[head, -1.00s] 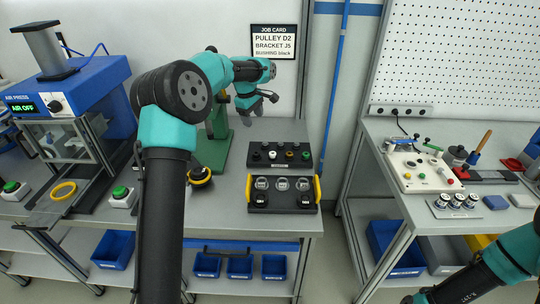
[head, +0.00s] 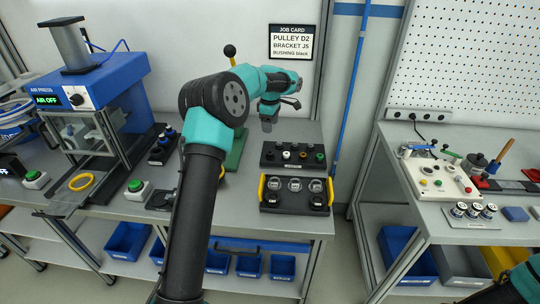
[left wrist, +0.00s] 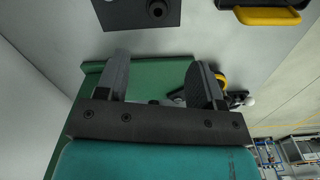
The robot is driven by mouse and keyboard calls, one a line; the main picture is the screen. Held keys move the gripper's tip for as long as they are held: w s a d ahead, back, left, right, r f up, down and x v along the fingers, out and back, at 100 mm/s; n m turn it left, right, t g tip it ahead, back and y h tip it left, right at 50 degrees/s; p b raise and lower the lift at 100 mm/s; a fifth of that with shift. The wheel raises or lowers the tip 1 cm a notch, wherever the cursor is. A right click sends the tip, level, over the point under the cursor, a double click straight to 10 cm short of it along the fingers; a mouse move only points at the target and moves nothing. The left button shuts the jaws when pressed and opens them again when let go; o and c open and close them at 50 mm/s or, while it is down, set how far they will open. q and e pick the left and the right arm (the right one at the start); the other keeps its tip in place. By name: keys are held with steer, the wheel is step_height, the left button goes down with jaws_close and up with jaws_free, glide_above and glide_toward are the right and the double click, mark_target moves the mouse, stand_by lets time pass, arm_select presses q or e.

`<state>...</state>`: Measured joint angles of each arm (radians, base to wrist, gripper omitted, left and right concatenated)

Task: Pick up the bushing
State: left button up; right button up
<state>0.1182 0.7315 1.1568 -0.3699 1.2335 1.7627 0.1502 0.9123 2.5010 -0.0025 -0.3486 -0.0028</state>
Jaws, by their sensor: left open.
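The black bushing (head: 270,154) appears to be the leftmost piece in a dark rack (head: 293,166), beside white, dark and green ones. My left gripper (head: 267,124) is open and empty, above the bench behind and left of the rack. In the left wrist view its two fingers (left wrist: 160,82) are apart with nothing between them. A dark block with a round black piece (left wrist: 157,9) shows at the top of that view; I cannot tell for sure that it is the bushing. My right arm shows at the lower right corner; its gripper is out of view.
A green stand (head: 236,150) with a black-knobbed lever is just left of my left gripper. A dark tray with yellow handles (head: 263,188) sits in front of the rack. The job card (head: 291,42) reads "BUSHING black". The blue air press (head: 95,80) stands left.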

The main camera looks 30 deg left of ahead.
arm_select(q)
glide_above(270, 152)
step_height(270, 152, down, 9)
steer(key=shift+s+d+r, duration=0.1)
steer(key=shift+s+r, duration=0.05)
steer(key=shift+f, duration=2.6)
steer(key=c, duration=1)
steer(key=shift+r, duration=0.1)
